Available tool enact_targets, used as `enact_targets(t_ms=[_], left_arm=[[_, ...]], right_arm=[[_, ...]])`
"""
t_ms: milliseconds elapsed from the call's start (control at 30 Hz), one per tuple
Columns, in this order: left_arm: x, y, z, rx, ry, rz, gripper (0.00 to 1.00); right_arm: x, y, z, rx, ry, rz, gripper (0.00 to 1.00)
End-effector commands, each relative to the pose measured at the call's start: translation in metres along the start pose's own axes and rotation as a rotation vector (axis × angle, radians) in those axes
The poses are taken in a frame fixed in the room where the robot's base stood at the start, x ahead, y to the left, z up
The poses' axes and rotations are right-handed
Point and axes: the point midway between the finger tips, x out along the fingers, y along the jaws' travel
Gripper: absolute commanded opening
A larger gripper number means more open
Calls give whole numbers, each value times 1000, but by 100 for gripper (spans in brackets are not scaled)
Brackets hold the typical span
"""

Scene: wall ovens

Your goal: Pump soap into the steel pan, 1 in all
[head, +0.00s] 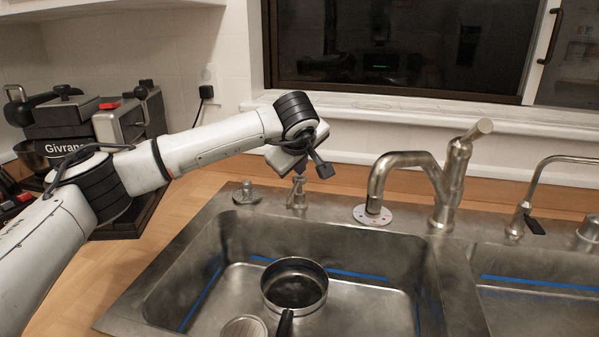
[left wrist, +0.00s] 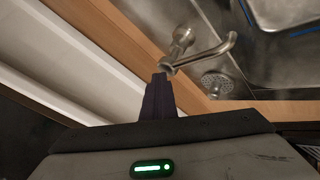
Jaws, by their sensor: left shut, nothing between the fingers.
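The steel pan (head: 293,281) sits in the left sink basin, its dark handle toward the bottom of the head view. The metal soap pump (head: 298,192) stands on the sink's back rim, behind the pan. It also shows in the left wrist view (left wrist: 200,54), its spout to the right. My right gripper is out of view.
The main faucet (head: 446,185) stands right of the pump, and a thinner tap (head: 530,195) farther right. A short metal fitting (head: 246,193) is left of the pump. The window sill (head: 420,112) runs behind. A black appliance (head: 80,120) stands on the left counter.

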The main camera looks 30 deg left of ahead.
Motion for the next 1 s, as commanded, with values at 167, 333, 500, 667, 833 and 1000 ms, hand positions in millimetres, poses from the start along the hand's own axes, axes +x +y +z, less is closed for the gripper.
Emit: enact_targets(t_ms=[167, 333, 500, 667, 833, 1000], left_arm=[[3, -3, 3, 2, -3, -5, 0], [5, -5, 5, 2, -3, -5, 0], [5, -5, 5, 2, -3, -5, 0], [5, -5, 5, 2, -3, -6, 0], [2, -3, 3, 2, -3, -6, 0], [-5, 3, -3, 2, -3, -5, 0]], right_arm=[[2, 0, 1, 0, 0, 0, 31], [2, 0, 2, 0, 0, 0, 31], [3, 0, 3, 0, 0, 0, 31], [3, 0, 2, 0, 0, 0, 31], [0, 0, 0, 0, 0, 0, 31], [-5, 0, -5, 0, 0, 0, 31]])
